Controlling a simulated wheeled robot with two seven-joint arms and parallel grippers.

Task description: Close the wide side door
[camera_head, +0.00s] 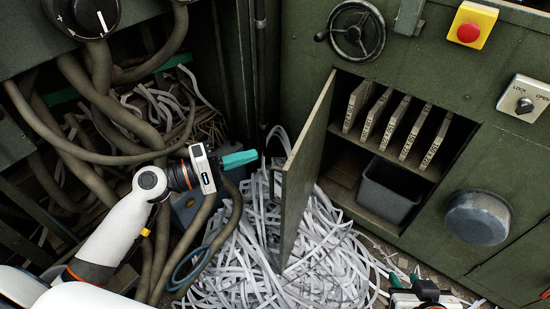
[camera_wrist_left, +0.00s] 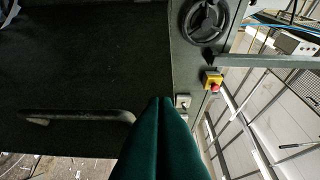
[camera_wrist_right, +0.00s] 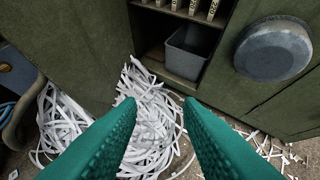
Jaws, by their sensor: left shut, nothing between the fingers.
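The wide green side door (camera_head: 305,170) stands open, swung out from the machine front, in the head view. Its inner face shows on the right of its edge. My left gripper (camera_head: 240,159) is shut and empty, left of the door on its outer side, with a visible gap. In the left wrist view a dark panel with a bar handle (camera_wrist_left: 80,117), apparently the door's outer face, lies beyond the shut teal fingers (camera_wrist_left: 161,102). My right gripper (camera_head: 405,279) is low at the bottom right, open and empty; its spread fingers (camera_wrist_right: 159,104) point at the machine.
The open compartment holds upright labelled boards (camera_head: 391,125) and a grey bin (camera_head: 390,190). Shredded paper (camera_head: 250,260) covers the floor below the door. A round metal cover (camera_head: 478,217), handwheel (camera_head: 357,32) and red stop button (camera_head: 468,32) are on the front. Hoses (camera_head: 100,110) hang at left.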

